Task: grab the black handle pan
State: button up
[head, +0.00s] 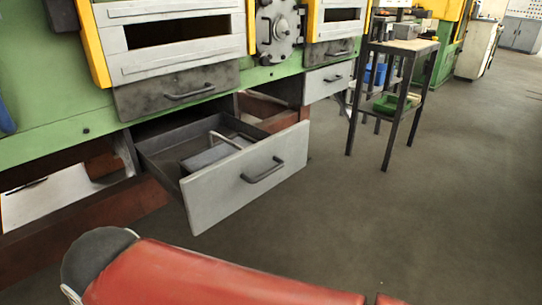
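An open drawer-like pan (222,194) is pulled out from under the green machine, with a light grey front and a dark handle (263,171). Its dark tray interior shows behind the front. Inside lies a grey box-like piece (208,157) with a pale bent bar (224,141); its lower part is hidden by the front. I cannot tell whether the pan or the piece inside is the one named. My red arm crosses the bottom of the head view, in front of and below the pan. My gripper is not in view.
A dark-legged stand (395,120) holding a green tray (397,103) is to the right. Floor (440,210) is clear at right.

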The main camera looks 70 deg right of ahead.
aim_at(192, 161)
jog(key=z, duration=1.4)
jog(key=k+l+z, duration=0.1)
jog(key=z, duration=0.15)
jog(key=l+z, duration=0.1)
jog(key=l, duration=0.15)
jog(key=i, duration=0.05)
